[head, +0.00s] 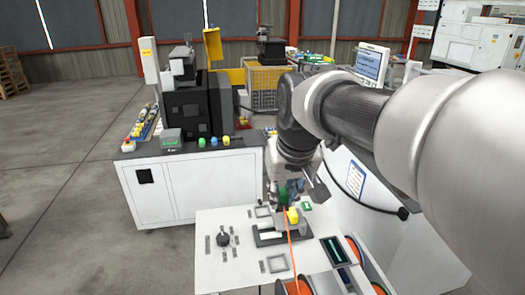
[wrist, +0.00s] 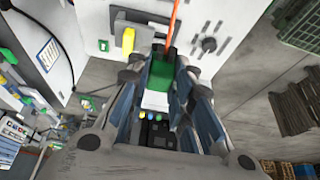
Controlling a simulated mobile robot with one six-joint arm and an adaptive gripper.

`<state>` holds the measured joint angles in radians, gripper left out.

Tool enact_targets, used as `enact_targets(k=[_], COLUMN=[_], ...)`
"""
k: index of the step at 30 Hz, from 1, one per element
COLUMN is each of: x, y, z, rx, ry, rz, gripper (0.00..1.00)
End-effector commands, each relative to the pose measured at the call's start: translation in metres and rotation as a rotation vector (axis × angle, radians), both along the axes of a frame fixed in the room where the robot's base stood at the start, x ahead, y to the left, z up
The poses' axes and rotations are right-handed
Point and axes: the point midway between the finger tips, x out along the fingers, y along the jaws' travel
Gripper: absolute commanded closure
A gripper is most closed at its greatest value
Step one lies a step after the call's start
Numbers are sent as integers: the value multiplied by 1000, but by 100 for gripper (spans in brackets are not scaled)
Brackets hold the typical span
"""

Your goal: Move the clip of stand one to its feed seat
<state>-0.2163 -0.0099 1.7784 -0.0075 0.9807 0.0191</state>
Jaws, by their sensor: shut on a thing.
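My gripper (head: 284,188) is over the white bench top and is shut on a green piece, which looks like the clip. In the wrist view the green clip (wrist: 161,73) sits between the blue-padded fingers of my gripper (wrist: 163,90), with a white face toward the camera. An orange strip (wrist: 171,22) runs from the clip's far end; it also shows in the head view (head: 290,245). A yellow piece (head: 292,216) stands close beside the clip and also shows in the wrist view (wrist: 128,41). I cannot tell which fixture is the feed seat.
The white bench top (head: 215,270) carries a dark round knob (head: 223,240), a grey square frame (head: 277,263) and a dark display (head: 336,250). Orange reels (head: 352,248) stand at its right edge. A white cabinet (head: 185,185) with a black machine stands behind. Floor at left is clear.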

Motion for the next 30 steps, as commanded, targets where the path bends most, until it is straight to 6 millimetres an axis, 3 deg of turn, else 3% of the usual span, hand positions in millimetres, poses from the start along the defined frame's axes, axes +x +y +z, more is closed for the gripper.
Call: enact_targets(k=[8, 13, 21, 30], x=[1, 17, 86, 158], y=[0, 4, 18, 32], z=[0, 2, -3, -36], rx=[0, 0, -1, -1], ry=[0, 2, 5, 5], rz=[0, 0, 0, 0], gripper=[100, 100, 100, 100])
